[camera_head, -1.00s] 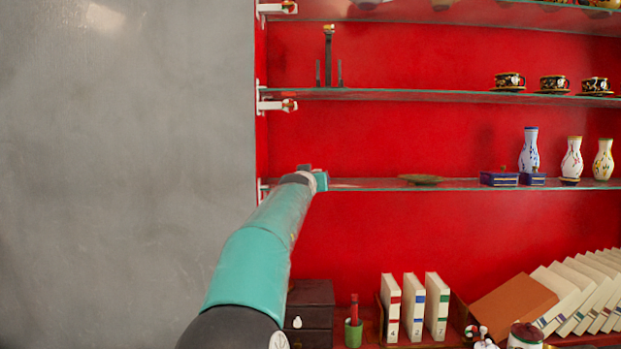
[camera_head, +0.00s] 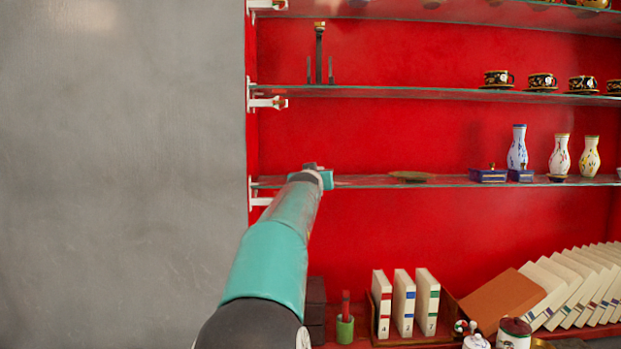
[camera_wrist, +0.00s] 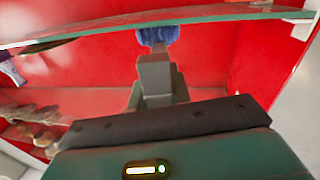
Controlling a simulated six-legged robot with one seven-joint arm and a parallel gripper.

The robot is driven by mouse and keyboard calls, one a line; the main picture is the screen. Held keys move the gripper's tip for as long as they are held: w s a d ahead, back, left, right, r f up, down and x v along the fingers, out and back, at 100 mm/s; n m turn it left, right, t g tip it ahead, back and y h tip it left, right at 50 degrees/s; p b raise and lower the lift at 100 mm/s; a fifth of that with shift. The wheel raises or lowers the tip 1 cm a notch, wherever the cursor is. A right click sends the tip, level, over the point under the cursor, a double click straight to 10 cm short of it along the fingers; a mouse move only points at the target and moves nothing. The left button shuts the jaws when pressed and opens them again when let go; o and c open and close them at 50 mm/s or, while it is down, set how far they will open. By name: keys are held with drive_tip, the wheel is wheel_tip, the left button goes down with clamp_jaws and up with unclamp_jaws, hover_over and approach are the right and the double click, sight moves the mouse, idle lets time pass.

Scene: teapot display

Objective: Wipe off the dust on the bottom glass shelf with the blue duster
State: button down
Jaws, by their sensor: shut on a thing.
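The bottom glass shelf (camera_head: 450,181) runs across the red case in the head view. My gripper (camera_head: 325,179) is at its left end, beside the left bracket. The wrist view, which appears upside down, shows my gripper (camera_wrist: 157,50) shut on the blue duster (camera_wrist: 158,36). The duster's blue head lies close to the shelf's glass edge (camera_wrist: 230,16); I cannot tell whether it touches. The duster is hidden behind my arm in the head view. A faint pale patch (camera_head: 352,181) on the shelf right of my gripper may be dust.
A flat brownish dish (camera_head: 411,176) lies on the shelf to the right, then small blue boxes (camera_head: 488,175) and vases (camera_head: 517,148). A bracket (camera_head: 258,193) and grey wall stand at left. Another glass shelf (camera_head: 420,91) is above; books (camera_head: 405,302) stand below.

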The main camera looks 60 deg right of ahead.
drive_tip(key=shift+s+d, duration=2.45)
drive_tip(key=shift+s, duration=2.3)
drive_tip(key=shift+w+a+f, duration=0.1)
drive_tip(key=shift+w+a, duration=0.65)
drive_tip(key=shift+w, duration=0.75)
drive_tip(key=shift+w+a+r, duration=0.1)
drive_tip(key=shift+w+a, duration=0.65)
drive_tip(key=shift+w, duration=0.75)
drive_tip(key=shift+w+a+f, duration=0.1)
drive_tip(key=shift+w+a, duration=0.65)
drive_tip(key=shift+w, duration=0.75)
drive_tip(key=w, duration=0.1)
drive_tip(key=w+a, duration=0.2)
drive_tip(key=shift+w, duration=0.4)
drive_tip(key=shift+r, duration=0.2)
drive_tip(key=shift+r, duration=3.1)
